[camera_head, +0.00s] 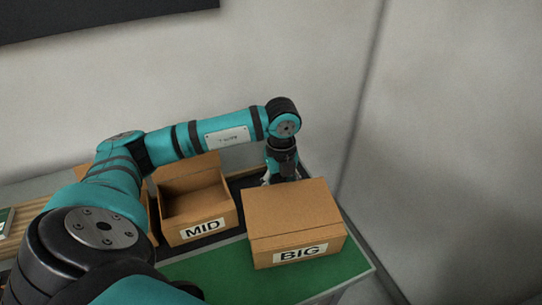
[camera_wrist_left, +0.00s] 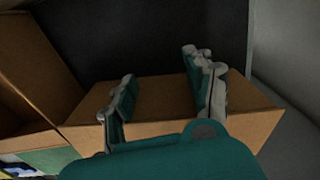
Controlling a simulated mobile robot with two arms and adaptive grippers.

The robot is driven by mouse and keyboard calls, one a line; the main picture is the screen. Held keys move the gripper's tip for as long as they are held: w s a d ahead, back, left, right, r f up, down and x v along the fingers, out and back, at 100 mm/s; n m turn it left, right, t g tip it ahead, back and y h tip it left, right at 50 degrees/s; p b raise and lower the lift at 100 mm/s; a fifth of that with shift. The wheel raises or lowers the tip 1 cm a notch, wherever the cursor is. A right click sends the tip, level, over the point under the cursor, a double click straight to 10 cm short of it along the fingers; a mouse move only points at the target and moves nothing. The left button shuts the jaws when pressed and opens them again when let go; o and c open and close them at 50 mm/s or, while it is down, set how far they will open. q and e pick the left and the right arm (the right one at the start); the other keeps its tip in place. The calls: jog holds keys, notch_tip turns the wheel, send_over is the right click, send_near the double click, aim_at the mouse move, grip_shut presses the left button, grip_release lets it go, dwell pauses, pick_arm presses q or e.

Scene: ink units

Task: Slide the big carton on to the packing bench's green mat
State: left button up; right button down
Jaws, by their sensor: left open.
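The big carton (camera_head: 292,218) is a closed brown box with a BIG label on its front face. It stands upright at the right end of the packing bench, with the green mat (camera_head: 210,272) showing in front of it and to its right. Whether its back edge is on the mat is hidden. My left gripper (camera_head: 279,180) points down behind the carton's back edge, its fingertips partly hidden. In the left wrist view my left gripper (camera_wrist_left: 163,95) is open with nothing between its fingers, close to the big carton (camera_wrist_left: 245,112); contact cannot be told. My right gripper is not in view.
An open carton labelled MID (camera_head: 200,228) stands left of the big one, with a narrow gap between. Part of another carton is behind my left arm. A dark strip (camera_head: 240,186) lies behind the cartons. A wall rises behind and to the right.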

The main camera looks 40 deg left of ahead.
aim_at(290, 195)
pick_arm(q)
jog(key=shift+s+d+p, duration=0.2)
jog(key=shift+s+d, duration=0.3)
jog(key=shift+d, duration=0.5)
jog(key=shift+s+d+p, duration=0.15)
jog(key=shift+s+d, duration=0.4)
jog(key=shift+d, duration=0.45)
jog(key=shift+s+d+p, duration=0.2)
jog(key=shift+s+d, duration=0.3)
jog(key=shift+d, duration=0.5)
jog(key=shift+w+a, duration=0.3)
jog(key=shift+a, duration=0.25)
notch_tip(290, 195, up, 7)
jog(key=p, duration=0.4)
jog(key=shift+s, duration=0.1)
